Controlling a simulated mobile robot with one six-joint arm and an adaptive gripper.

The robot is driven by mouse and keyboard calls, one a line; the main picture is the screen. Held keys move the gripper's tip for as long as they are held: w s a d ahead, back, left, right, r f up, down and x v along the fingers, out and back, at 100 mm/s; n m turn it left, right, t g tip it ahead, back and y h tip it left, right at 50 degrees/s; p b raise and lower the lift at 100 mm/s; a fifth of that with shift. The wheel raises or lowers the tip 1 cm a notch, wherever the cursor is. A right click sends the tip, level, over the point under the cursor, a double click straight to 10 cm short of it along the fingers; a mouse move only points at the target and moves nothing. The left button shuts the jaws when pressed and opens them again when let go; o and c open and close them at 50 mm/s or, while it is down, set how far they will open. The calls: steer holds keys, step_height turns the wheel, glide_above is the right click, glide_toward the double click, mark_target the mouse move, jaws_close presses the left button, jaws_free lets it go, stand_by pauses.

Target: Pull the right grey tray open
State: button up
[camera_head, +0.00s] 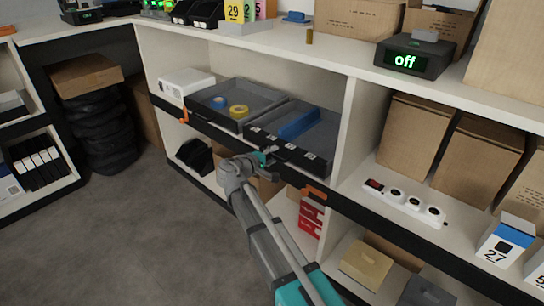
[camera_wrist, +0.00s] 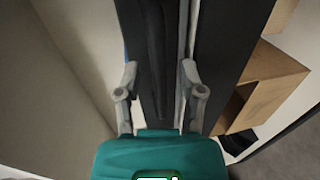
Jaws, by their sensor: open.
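The right grey tray (camera_head: 318,136) sits on the shelf under the white counter, with a blue object (camera_head: 299,123) inside and a dark front with small pale marks. My gripper (camera_head: 266,155) is at the left part of its front, near the black shelf edge. In the wrist view my gripper (camera_wrist: 160,72) is open, its two fingers apart on either side of a long dark bar (camera_wrist: 160,40). The bar looks like part of the tray front. Whether the fingers touch it I cannot tell.
The left grey tray (camera_head: 255,90), holding a blue ring and a yellow ring (camera_head: 238,111), adjoins it. A white box (camera_head: 187,85) stands further left. An upright panel (camera_head: 362,115) and a power strip (camera_head: 404,200) are to the right. The grey floor (camera_head: 130,230) at left is clear.

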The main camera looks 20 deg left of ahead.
steer(key=shift+c, duration=0.3)
jaws_close()
